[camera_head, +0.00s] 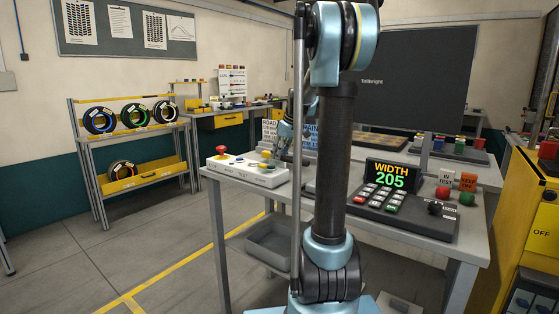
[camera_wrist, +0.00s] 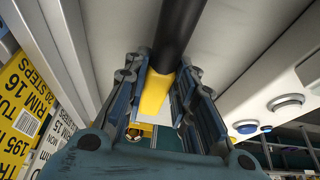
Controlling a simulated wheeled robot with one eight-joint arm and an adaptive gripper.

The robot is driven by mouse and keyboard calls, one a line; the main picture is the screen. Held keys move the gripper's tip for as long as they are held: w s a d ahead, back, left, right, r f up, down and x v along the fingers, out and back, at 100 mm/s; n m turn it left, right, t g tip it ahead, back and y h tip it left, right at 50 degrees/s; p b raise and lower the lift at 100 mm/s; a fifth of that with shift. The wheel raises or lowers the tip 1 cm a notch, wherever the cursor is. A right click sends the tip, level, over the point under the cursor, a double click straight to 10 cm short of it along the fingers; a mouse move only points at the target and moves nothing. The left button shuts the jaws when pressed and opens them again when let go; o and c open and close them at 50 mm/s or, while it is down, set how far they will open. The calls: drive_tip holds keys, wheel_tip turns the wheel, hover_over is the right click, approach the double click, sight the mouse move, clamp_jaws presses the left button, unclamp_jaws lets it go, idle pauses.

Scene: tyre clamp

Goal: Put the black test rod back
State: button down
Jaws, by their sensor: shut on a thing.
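In the wrist view a black rod (camera_wrist: 178,38) runs up from between my gripper's fingers (camera_wrist: 163,88). A yellow piece (camera_wrist: 157,92) sits at the rod's lower end, between the fingers. My gripper is shut on the rod at this yellow end. In the head view my gripper (camera_head: 284,137) is small and partly hidden behind my own arm. It is above the table, near the white control box and the upright cards. I cannot make out the rod clearly there, and its far end is outside the wrist view.
A white control box (camera_head: 247,171) with a red mushroom button stands at the table's left. Cards (camera_head: 270,132) stand behind it; yellow label cards (camera_wrist: 22,112) are close at left in the wrist view. A keypad console (camera_head: 390,202) and a display reading WIDTH 205 (camera_head: 391,175) are at right.

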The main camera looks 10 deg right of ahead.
drive_tip(key=shift+a+f, duration=0.1)
drive_tip(key=shift+f, duration=0.9)
drive_tip(key=shift+f, duration=0.1)
drive_tip(key=c, duration=1.3)
unclamp_jaws()
drive_tip(key=v, duration=1.2)
